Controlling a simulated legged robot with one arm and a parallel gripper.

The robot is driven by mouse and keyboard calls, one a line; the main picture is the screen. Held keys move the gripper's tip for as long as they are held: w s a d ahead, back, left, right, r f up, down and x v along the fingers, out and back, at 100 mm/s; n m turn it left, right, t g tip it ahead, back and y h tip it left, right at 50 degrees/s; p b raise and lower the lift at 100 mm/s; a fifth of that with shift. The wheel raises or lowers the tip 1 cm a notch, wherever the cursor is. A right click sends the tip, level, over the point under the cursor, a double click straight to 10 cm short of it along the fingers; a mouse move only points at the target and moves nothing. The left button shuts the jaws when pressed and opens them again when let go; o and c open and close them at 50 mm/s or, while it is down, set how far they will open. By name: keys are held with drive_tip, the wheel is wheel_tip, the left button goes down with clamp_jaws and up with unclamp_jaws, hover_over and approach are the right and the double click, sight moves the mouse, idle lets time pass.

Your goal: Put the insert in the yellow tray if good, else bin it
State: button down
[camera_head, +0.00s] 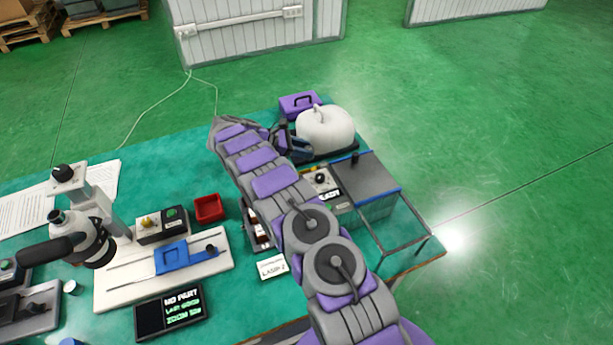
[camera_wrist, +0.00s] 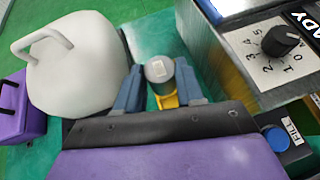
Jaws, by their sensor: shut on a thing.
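In the wrist view, my gripper (camera_wrist: 158,88) is shut on a short grey cylinder (camera_wrist: 160,70) with a pale square on its end, likely the insert. A small yellow piece (camera_wrist: 168,100) shows just below it between the fingers; I cannot tell whether it belongs to the held thing. In the head view, my gripper (camera_head: 287,142) is beside the white rounded vessel, and what it holds is hidden. I cannot make out the yellow tray or identify a bin. A display (camera_head: 170,312) appears to read "NO PART", "LAST GOOD" and a zoom value.
The white vessel (camera_head: 325,130) and a purple case (camera_head: 300,103) stand at the back. A grey machine with a dial (camera_head: 320,178) and an open frame (camera_head: 403,238) are at right. A red tray (camera_head: 209,208), blue slide (camera_head: 172,257) and microscope (camera_head: 88,220) are at left.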

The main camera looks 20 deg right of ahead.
drive_tip(key=f, duration=0.2)
drive_tip(key=a+f+b, duration=0.1)
drive_tip(key=f, duration=0.3)
drive_tip(key=shift+a+f, duration=0.3)
drive_tip(key=shift+f, duration=0.1)
drive_tip(key=f, duration=0.1)
drive_tip(key=d+f+b, duration=0.1)
drive_tip(key=f, duration=0.1)
drive_tip(key=shift+d+f, duration=0.1)
drive_tip(key=c, duration=1.1)
unclamp_jaws()
drive_tip(key=o, duration=0.4)
drive_tip(key=shift+a, duration=0.35)
drive_tip(key=shift+d, duration=0.1)
drive_tip(key=shift+d, duration=0.15)
